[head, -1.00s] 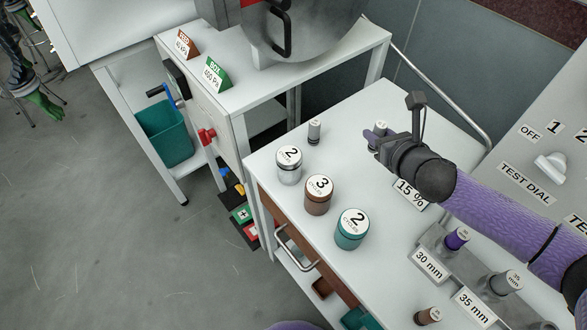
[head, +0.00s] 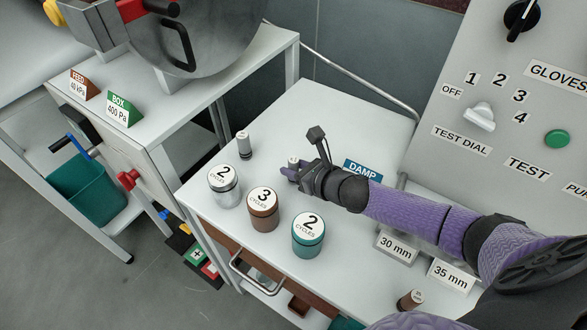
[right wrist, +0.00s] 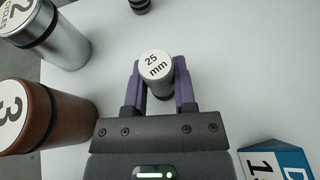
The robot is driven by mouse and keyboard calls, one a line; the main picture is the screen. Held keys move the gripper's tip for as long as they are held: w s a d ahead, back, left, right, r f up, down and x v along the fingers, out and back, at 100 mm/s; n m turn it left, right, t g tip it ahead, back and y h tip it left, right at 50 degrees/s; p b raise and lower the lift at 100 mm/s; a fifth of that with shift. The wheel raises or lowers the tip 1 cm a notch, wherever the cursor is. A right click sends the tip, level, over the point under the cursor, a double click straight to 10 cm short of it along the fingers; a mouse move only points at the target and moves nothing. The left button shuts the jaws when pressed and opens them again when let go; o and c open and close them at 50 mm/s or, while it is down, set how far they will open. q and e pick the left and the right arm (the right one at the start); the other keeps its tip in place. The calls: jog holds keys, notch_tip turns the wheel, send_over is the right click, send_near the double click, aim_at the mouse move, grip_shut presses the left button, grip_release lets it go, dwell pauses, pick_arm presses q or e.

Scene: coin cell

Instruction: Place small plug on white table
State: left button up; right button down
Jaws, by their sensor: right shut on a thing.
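The small plug (head: 293,160), a grey cylinder with a white top, is between the fingers of my right gripper (head: 291,171) over the white table (head: 345,125). In the right wrist view its top (right wrist: 157,66) reads "25 mm" and faces the camera. The purple fingers of the gripper (right wrist: 160,85) are shut on its two sides. The plug looks about upright. I cannot tell whether its base touches the table. My left gripper is not in view.
Canisters in silver (head: 224,186), brown (head: 263,209) and teal (head: 308,235) stand in front of the gripper. Another small cylinder (head: 244,145) stands behind them. A blue "DAMP" sign (head: 363,172) stands right of the gripper. The back of the table is clear.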

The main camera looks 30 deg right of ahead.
jog(key=shift+f, duration=0.2)
jog(key=shift+c, duration=2.1)
grip_release()
jog(key=shift+r, duration=0.15)
jog(key=shift+s+r, duration=0.2)
jog(key=p+v, duration=0.3)
jog(key=v, duration=0.8)
jog(key=shift+s+d, duration=0.2)
jog(key=shift+s, duration=0.05)
